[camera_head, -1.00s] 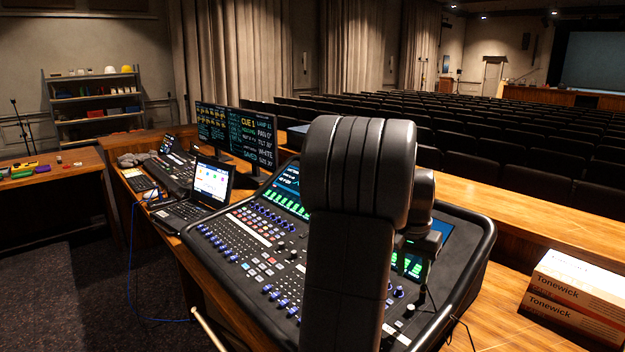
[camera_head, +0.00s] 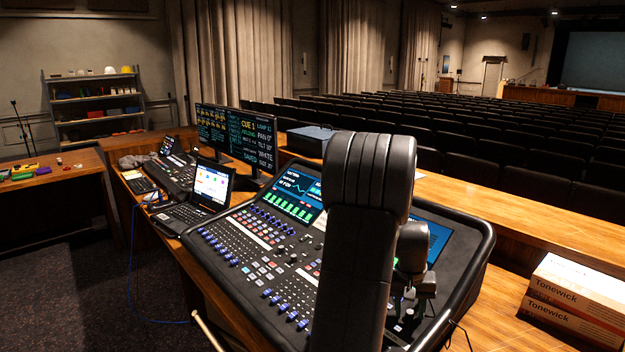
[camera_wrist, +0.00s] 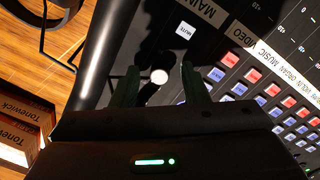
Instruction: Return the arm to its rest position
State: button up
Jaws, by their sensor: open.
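My arm stands in front of the mixing desk (camera_head: 270,225) and hides part of its right side in the head view. My gripper (camera_head: 410,312) hangs low over the desk's right part, pointing down. In the wrist view my gripper (camera_wrist: 161,85) shows two dark fingers spread apart with nothing held between them. A pale round knob or cap (camera_wrist: 159,76) on the desk shows between the fingertips. I cannot tell how far above it they are. A white MUTE button (camera_wrist: 186,30) and rows of red and blue buttons lie to the right of the fingers.
Two Tonewick boxes (camera_head: 573,295) are stacked on the wooden table at the right. A laptop (camera_head: 208,188), two monitors (camera_head: 250,140) and a smaller console stand at the left. A wooden ledge runs behind the desk. Rows of dark seats fill the hall beyond.

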jog(key=n+p, duration=0.1)
jog(key=n, duration=0.2)
jog(key=n+p, duration=0.1)
jog(key=n, duration=0.3)
jog(key=shift+r, duration=0.1)
notch_tip(320, 180, up, 7)
jog(key=shift+s+a+n, duration=0.25)
jog(key=shift+a+n, duration=0.05)
jog(key=shift+a, duration=0.15)
jog(key=shift+s, duration=0.15)
